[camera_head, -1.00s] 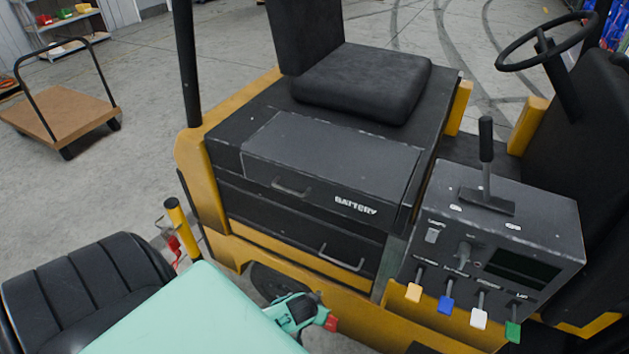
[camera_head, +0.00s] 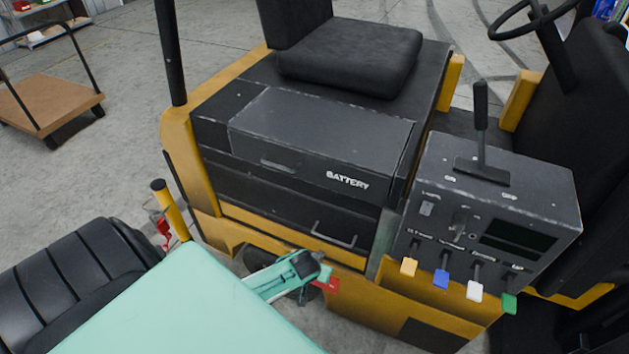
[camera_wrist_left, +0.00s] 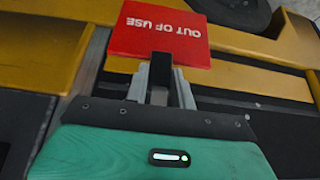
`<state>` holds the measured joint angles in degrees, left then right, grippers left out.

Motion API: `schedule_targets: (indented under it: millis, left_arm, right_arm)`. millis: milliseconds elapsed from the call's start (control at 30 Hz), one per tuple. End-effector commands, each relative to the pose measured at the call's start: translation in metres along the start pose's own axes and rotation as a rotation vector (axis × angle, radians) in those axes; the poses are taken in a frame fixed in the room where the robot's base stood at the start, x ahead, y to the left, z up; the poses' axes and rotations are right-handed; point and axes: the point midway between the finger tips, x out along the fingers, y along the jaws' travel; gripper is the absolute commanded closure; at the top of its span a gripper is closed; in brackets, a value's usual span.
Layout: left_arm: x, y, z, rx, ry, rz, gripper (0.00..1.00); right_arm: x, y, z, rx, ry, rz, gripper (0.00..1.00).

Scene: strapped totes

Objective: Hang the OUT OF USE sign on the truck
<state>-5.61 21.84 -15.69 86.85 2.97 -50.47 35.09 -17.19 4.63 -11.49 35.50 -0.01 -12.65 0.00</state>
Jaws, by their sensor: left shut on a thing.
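The red OUT OF USE sign (camera_wrist_left: 158,35) is held in my left gripper (camera_wrist_left: 160,78), with its lettering upside down in the left wrist view. In the head view, my left gripper (camera_head: 314,272) comes in from the lower left, and the sign (camera_head: 327,284) shows as a small red patch at its tip. The gripper is shut on the sign's edge. The yellow and black truck (camera_head: 225,200) fills the middle of the head view. The sign is in front of its yellow lower side, below the dark drawer; I cannot tell whether they touch. My right gripper is not in view.
The truck's control console (camera_head: 505,190) carries an upright black lever (camera_head: 480,115) and several coloured tags along its front. A drawer handle (camera_head: 333,236) sticks out above the sign. A yellow post (camera_head: 171,208) stands left. A flat cart (camera_head: 55,100) stands on open floor behind.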

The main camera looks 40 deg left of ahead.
Motion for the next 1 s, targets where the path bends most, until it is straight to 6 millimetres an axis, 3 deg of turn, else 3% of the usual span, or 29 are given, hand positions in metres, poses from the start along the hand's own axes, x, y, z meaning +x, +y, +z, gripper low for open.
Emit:
schedule_targets:
  millis: [1000]
  left_arm:
    - [0.043,0.000,-0.071,0.001,0.003,0.000,1.00]
  right_arm:
    - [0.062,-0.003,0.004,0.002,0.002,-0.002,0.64]
